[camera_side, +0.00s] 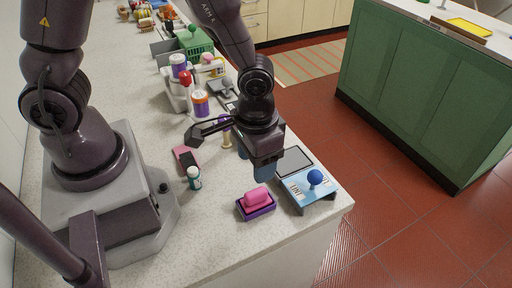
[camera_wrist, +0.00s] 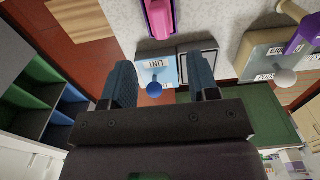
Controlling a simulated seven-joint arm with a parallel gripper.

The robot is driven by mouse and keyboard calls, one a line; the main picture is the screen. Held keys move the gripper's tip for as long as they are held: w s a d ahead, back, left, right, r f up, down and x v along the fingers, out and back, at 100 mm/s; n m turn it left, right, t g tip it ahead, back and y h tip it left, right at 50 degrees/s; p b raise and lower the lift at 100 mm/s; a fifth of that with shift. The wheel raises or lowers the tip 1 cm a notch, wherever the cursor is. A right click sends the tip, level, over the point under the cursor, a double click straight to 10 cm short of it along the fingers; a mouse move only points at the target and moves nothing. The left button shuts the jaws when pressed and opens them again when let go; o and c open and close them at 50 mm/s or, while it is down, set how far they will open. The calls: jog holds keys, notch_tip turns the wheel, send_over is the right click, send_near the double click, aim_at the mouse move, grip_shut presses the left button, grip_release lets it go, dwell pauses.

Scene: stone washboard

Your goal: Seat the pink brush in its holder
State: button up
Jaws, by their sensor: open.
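The pink brush (camera_side: 257,197) sits on a small purple holder (camera_side: 262,211) near the counter's front edge in the side view. Its base is inside or on the holder's rim; I cannot tell how deep. The pink brush also shows at the top of the wrist view (camera_wrist: 159,18), where its top end is cut off. My gripper (camera_side: 264,172) is above and behind the brush in the side view, apart from it. In the wrist view my gripper (camera_wrist: 162,82) has its two blue fingers spread with nothing held between them.
A light blue box with a blue ball knob (camera_side: 315,177) stands right of the holder, with a dark-screened panel (camera_side: 295,161) behind it. A green-and-white bottle (camera_side: 193,178) and a pink-and-dark item (camera_side: 187,160) lie to the left. Bottles in a white caddy stand behind. Counter in front is clear.

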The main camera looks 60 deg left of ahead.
jog(key=shift+r, duration=1.35)
jog(key=s+a+r+t, duration=0.2)
jog(key=a+r, duration=0.3)
jog(key=r, duration=0.4)
jog(key=s+a+r+t, duration=0.3)
jog(key=s+a+r, duration=0.2)
jog(key=r, duration=0.5)
jog(key=shift+a+r+t, duration=0.25)
jog(key=shift+r+t, duration=0.05)
jog(key=shift+c, duration=0.5)
